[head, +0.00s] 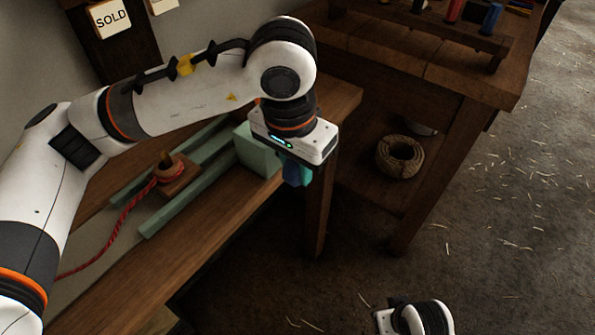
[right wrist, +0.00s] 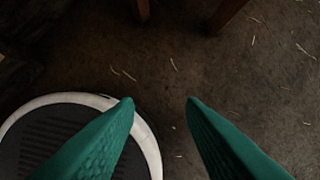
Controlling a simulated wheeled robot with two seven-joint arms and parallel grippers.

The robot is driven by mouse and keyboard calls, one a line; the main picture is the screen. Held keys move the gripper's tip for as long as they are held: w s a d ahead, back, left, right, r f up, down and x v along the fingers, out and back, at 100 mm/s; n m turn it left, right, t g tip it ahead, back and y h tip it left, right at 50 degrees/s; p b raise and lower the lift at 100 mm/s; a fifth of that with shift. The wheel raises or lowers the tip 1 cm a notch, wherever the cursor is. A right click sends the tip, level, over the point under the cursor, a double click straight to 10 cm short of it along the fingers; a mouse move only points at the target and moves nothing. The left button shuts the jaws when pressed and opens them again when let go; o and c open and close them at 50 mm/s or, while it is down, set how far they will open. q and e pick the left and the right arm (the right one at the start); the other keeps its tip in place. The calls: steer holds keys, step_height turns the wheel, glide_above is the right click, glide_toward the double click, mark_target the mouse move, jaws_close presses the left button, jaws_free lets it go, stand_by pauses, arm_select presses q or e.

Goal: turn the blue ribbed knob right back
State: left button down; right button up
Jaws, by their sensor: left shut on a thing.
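My left gripper (head: 298,179) reaches down at the end of the green machine on the wooden bench. Its teal fingers are shut on the blue ribbed knob (head: 290,171), which shows only as a small dark blue patch beside a pale green housing (head: 257,150). The fingers and the gripper body hide most of the knob, so its turn angle cannot be told. My right gripper (right wrist: 160,101) shows in the right wrist view with its two teal fingers apart and nothing between them, above the floor.
Red rope (head: 120,217) runs to a wooden block with a post (head: 172,178) between green rails (head: 190,205). A wooden table (head: 455,75) stands behind, with a rope coil (head: 400,157) on its lower shelf. The straw-strewn floor (head: 500,230) at right is clear.

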arm_select(q)
steer(key=t+h+b, duration=0.1)
steer(key=b, duration=0.2)
steer(key=shift+f+b, duration=0.35)
steer(key=shift+f, duration=0.05)
steer(key=shift+r+t+h+b, duration=0.3)
steer(key=shift+t+b, duration=0.2)
steer(key=shift+b, duration=0.5)
steer(key=shift+t+b, duration=0.3)
steer(key=shift+b, duration=0.5)
arm_select(e)
steer(key=w+a+r+t+y, duration=0.1)
steer(key=w+a+r+t, duration=0.1)
steer(key=w+r+t, duration=0.4)
steer(key=w+a+r+t+y, duration=0.2)
steer(key=w+a+r+t, duration=0.1)
steer(key=w+r+t, duration=0.4)
arm_select(q)
steer(key=shift+t+h+b, duration=0.4)
steer(key=shift+b, duration=0.8)
arm_select(e)
step_height(320, 180, up, 11)
steer(key=a+t+y, duration=0.1)
steer(key=t+y, duration=0.1)
steer(key=t, duration=0.3)
steer(key=shift+s+a+n, duration=0.2)
steer(key=shift+a+n, duration=0.05)
steer(key=shift+n, duration=0.15)
